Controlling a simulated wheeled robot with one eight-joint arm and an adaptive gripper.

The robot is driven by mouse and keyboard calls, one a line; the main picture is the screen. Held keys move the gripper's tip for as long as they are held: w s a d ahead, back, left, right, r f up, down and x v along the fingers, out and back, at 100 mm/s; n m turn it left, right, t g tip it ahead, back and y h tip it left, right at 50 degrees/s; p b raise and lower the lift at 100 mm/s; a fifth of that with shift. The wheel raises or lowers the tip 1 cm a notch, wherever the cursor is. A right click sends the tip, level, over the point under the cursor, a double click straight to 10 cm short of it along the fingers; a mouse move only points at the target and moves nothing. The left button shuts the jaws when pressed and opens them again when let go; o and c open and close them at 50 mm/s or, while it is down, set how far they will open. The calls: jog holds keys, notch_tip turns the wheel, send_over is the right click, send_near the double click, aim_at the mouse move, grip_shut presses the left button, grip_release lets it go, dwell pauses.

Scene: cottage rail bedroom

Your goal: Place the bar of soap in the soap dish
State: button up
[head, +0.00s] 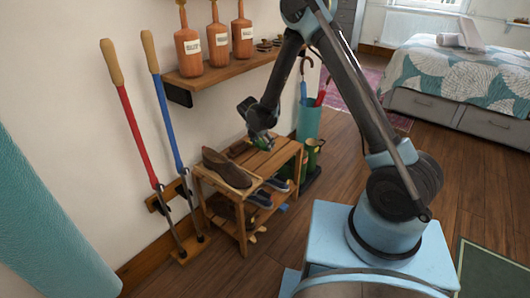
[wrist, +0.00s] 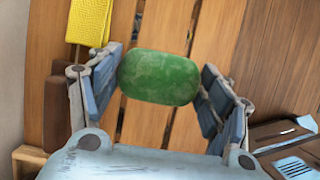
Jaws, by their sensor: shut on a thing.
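The bar of soap appears to be the rounded green block (wrist: 160,78), mottled on its surface, in the wrist view. My gripper (wrist: 161,88) is shut on it, with one blue-grey finger at each end. In the head view my gripper (head: 262,138) is over the top of the slatted wooden rack (head: 279,157), and a little of the green soap (head: 262,145) shows under it. Whether the soap touches the slats is unclear. I cannot make out a soap dish for certain in either view.
A brown shoe (head: 226,168) lies on the rack's front left. A yellow textured cloth (wrist: 90,22) is at the wrist view's upper left, and a brown object with pale blue stripes (wrist: 290,150) at lower right. A wall shelf (head: 225,66) with several bottles is above. Long-handled tools (head: 137,120) lean left.

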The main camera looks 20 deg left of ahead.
aim_at(263, 155)
jog(key=shift+f, duration=2.2)
jog(key=o, duration=1.1)
jog(key=v, duration=1.2)
